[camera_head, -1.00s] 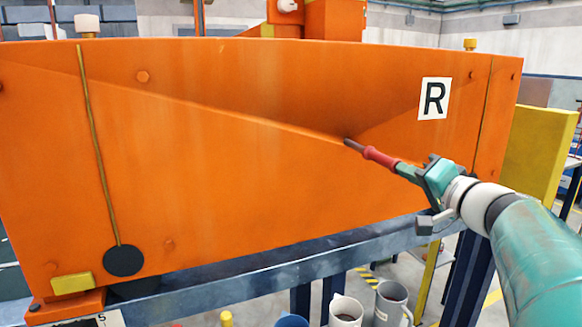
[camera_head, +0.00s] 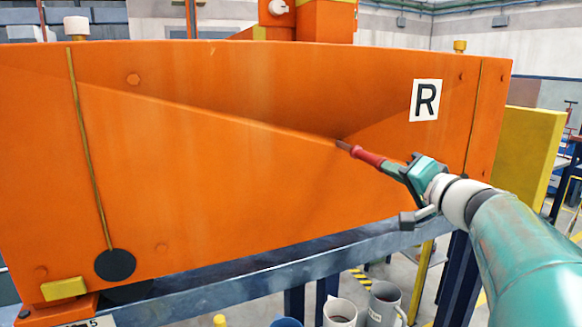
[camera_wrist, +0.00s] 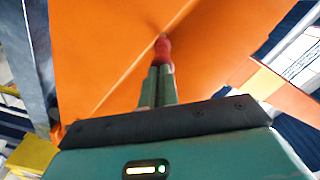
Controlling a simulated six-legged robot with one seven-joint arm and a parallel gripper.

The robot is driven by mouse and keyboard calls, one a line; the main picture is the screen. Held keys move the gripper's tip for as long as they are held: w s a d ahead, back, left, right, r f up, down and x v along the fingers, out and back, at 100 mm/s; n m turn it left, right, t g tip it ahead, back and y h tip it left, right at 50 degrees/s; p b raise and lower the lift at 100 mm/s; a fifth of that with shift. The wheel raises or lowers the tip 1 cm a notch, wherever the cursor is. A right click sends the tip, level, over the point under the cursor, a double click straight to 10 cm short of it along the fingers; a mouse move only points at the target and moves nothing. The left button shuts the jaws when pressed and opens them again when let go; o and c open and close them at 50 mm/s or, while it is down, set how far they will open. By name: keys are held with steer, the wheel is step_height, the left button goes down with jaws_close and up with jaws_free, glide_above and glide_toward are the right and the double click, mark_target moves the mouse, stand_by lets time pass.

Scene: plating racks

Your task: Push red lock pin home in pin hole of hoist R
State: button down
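Hoist R is a large orange body (camera_head: 230,190) with a white R label (camera_head: 425,100) on its right part. My gripper (camera_head: 387,167) is shut on the red lock pin (camera_head: 368,157), which points up and left at the hoist's sloping crease. A short length of the pin's dark shank shows, and its tip meets the orange face at a dark spot. The pin hole itself is hidden by the tip. In the wrist view my gripper (camera_wrist: 160,82) holds the pin's red part (camera_wrist: 162,50), with its end against the orange surface.
A blue-grey beam (camera_head: 250,278) runs below the hoist. Grey mugs (camera_head: 385,304) stand under it. A yellow panel (camera_head: 530,155) stands to the right of the hoist. A black disc (camera_head: 115,265) hangs at lower left.

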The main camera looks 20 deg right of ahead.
mark_target(372, 162)
steer(key=shift+w+a, duration=0.1)
steer(key=shift+w, duration=3.5)
stand_by(0.3)
steer(key=shift+s, duration=1.55)
steer(key=shift+s, duration=0.1)
